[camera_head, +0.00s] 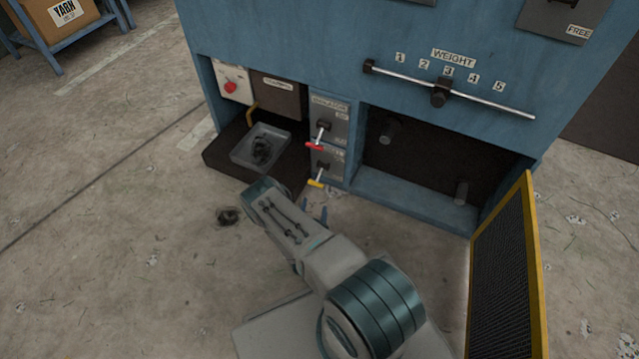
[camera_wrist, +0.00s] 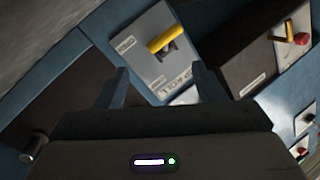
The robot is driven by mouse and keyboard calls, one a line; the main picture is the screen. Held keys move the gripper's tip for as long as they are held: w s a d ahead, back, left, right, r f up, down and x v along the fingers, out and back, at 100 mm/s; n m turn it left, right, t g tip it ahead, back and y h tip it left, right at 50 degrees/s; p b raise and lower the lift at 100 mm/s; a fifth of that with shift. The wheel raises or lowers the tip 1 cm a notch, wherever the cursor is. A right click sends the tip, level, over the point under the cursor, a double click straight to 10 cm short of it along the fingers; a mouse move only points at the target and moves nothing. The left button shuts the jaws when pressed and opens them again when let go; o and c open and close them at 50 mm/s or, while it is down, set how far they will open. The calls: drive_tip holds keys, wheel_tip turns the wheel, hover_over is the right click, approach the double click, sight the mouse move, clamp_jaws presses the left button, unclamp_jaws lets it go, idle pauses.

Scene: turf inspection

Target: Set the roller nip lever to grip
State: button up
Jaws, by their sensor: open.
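The yellow-handled lever (camera_head: 316,184) sits on the lower grey plate of the blue machine, and I take it for the roller nip lever. Its handle slants down to the left in the head view. In the wrist view the yellow handle (camera_wrist: 166,40) lies ahead of and between the fingers, apart from them. Lettering on its plate (camera_wrist: 142,62) is not clearly legible. My gripper (camera_head: 315,211) is open and empty, just below the lever in the head view; its fingers also show in the wrist view (camera_wrist: 160,80).
A red-handled lever (camera_head: 314,146) sits right above the yellow one. A dark box (camera_head: 278,97) and metal tray (camera_head: 250,160) are left. A weight bar (camera_head: 490,99) runs above.

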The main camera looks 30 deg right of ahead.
sight(319, 184)
drive_tip(key=b+x, duration=0.4)
drive_tip(key=x, duration=0.7)
drive_tip(key=shift+w+d+f, duration=0.1)
drive_tip(key=shift+w+d+b, duration=0.35)
drive_tip(key=shift+w, duration=0.25)
drive_tip(key=c, duration=1.3)
drive_tip(key=shift+c, duration=0.2)
